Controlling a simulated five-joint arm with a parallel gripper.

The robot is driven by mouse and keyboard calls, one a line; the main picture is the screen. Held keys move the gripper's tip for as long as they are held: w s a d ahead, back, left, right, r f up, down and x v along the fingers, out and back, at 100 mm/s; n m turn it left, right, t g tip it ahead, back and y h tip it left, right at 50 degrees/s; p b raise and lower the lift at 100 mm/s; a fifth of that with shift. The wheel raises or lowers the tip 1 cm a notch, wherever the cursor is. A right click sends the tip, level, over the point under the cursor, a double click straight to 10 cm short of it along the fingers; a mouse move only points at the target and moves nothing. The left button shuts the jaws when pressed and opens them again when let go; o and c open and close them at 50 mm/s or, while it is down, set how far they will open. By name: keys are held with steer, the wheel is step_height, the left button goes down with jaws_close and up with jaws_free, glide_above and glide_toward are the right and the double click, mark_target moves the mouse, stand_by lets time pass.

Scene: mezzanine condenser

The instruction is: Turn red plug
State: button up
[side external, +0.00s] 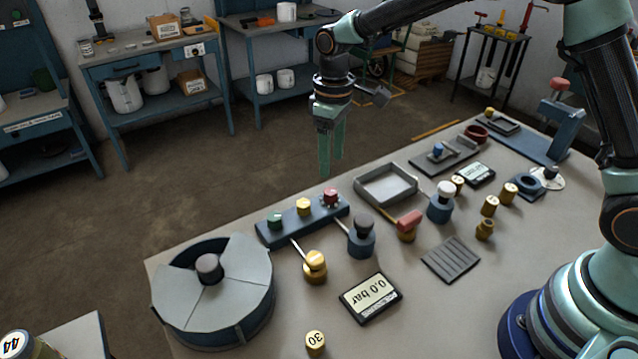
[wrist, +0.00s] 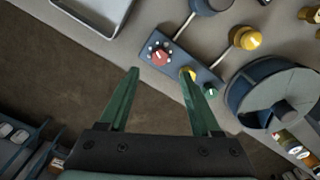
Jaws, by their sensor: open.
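The red plug (side external: 331,196) sits at the right end of a blue block (side external: 306,222), in a row with a yellow plug (side external: 303,206) and a green plug (side external: 275,221). In the wrist view the red plug (wrist: 160,57) shows beyond my fingertips and between them, with a pale ring of dots around it. The yellow plug (wrist: 188,75) is partly hidden by my right finger. My gripper (side external: 330,174) is open and empty, pointing down above the table's far edge, behind and above the red plug. In the wrist view its two green fingers (wrist: 162,70) are apart.
A grey tray (side external: 386,201) lies right of the block. A blue-grey knob (side external: 362,236) and a yellow knob (side external: 315,267) stand in front of it. A round drum (side external: 262,290) is at left. A gauge reading 0.0 bar (side external: 370,297) lies nearer.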

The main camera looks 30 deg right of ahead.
mark_target(331, 191)
step_height(331, 191, down, 8)
steer(key=shift+f, duration=0.2)
jaws_close()
